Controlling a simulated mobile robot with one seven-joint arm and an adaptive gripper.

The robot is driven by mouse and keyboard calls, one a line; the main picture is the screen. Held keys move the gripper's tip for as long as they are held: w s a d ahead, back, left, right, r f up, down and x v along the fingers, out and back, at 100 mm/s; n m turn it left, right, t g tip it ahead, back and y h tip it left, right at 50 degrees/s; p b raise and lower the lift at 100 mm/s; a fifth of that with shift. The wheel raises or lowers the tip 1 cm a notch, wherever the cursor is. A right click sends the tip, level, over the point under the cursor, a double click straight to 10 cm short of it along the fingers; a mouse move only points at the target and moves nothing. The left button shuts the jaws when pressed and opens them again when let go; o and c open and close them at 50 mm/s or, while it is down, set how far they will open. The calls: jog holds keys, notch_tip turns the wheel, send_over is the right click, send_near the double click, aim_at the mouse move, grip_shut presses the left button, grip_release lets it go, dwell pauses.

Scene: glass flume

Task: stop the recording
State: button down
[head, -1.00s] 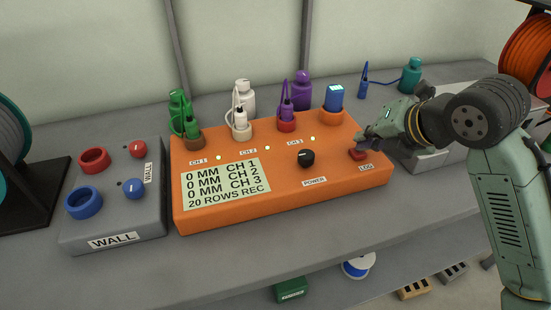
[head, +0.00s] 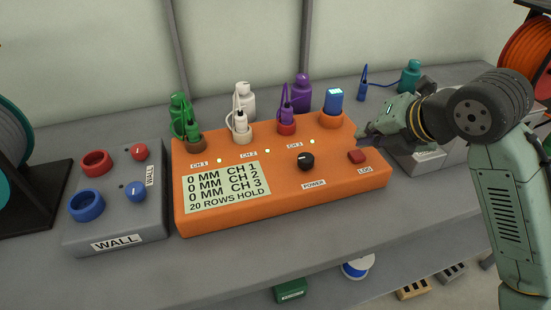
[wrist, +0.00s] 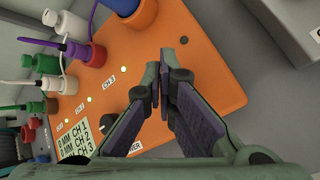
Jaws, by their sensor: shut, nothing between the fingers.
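The orange logger box (head: 250,210) stands on the grey bench. Its display (head: 222,187) reads 0 MM for CH 1, CH 2 and CH 3, with "20 ROWS HOLD" on the bottom line. The red LOG button (head: 357,156) is uncovered at the box's right side. The black POWER knob (head: 306,161) is left of it. My gripper (head: 362,138) is shut and empty, above and just behind the LOG button, apart from it. In the wrist view my gripper (wrist: 160,75) hides the LOG button.
Green, white and purple plugs and a blue plug (head: 334,98) sit in sockets along the box's back. A grey WALL box (head: 115,225) with rings and knobs stands at the left. Bottles stand behind. The bench front (head: 300,245) is clear.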

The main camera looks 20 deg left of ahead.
aim_at(362, 154)
jog(key=shift+r, duration=0.1)
notch_tip(362, 154, up, 6)
jog(key=p, duration=0.4)
dwell(0.9)
